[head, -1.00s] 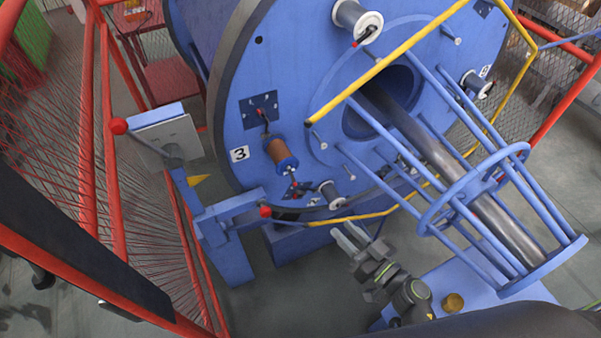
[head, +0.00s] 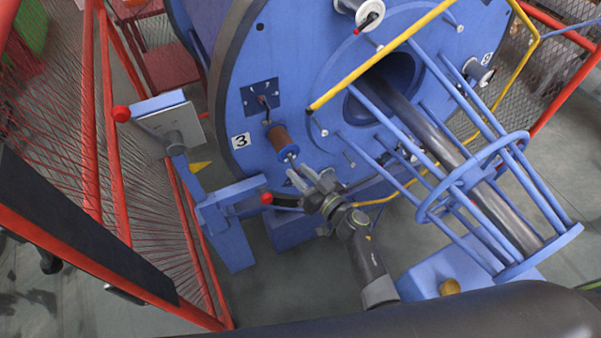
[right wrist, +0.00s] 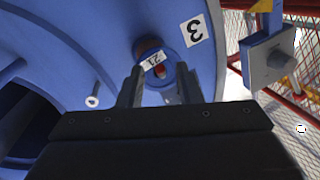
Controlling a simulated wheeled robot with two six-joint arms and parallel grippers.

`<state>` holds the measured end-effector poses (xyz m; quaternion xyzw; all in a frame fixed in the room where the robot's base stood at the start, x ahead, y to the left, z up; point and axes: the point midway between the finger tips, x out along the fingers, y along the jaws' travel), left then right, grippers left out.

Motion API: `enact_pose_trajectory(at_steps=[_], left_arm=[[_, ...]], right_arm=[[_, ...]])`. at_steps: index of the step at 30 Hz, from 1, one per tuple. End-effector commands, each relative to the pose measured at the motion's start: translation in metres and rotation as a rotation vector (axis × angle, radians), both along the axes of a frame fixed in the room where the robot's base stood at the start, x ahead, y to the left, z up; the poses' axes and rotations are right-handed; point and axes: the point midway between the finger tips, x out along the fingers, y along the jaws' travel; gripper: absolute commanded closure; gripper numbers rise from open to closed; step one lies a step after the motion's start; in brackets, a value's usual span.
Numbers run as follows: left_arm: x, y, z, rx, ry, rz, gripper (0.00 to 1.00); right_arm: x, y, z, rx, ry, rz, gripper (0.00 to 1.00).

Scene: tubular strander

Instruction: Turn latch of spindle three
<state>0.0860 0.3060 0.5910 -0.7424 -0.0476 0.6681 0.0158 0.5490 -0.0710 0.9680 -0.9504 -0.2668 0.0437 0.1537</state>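Spindle three is marked by a white number 3 plate (head: 241,141) on the blue disc; the plate also shows in the right wrist view (right wrist: 195,30). Beside it sits a copper-brown spool (head: 279,137) with a blue end flange. My right gripper (head: 294,176) is just below the spool's near end, in front of the lower latch area. In the right wrist view its two fingers (right wrist: 160,88) are apart, with a red part (right wrist: 161,96) and a "21" label (right wrist: 153,59) showing between or just beyond them. The latch is mostly hidden behind the gripper. My left gripper is not in view.
A yellow bar (head: 385,52) crosses the disc above right. A blue tubular cage (head: 470,180) around a grey shaft stands to the right. A blue bracket with a red knob (head: 267,198) is just left of my gripper. Red fencing (head: 125,190) lies at left.

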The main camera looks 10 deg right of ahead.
Motion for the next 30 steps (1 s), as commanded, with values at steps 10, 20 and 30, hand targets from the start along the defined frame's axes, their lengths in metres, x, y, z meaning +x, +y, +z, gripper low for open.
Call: enact_pose_trajectory(at_steps=[10, 20, 30], left_arm=[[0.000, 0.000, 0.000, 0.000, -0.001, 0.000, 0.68], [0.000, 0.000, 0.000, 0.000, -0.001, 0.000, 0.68], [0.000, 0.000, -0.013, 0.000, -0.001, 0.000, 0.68]], right_arm=[[0.004, 0.002, 0.000, -0.001, -0.001, 0.000, 0.68], [0.004, 0.002, 0.000, -0.001, 0.000, -0.001, 1.00], [0.004, 0.002, -0.005, 0.008, -0.027, -0.001, 1.00]])
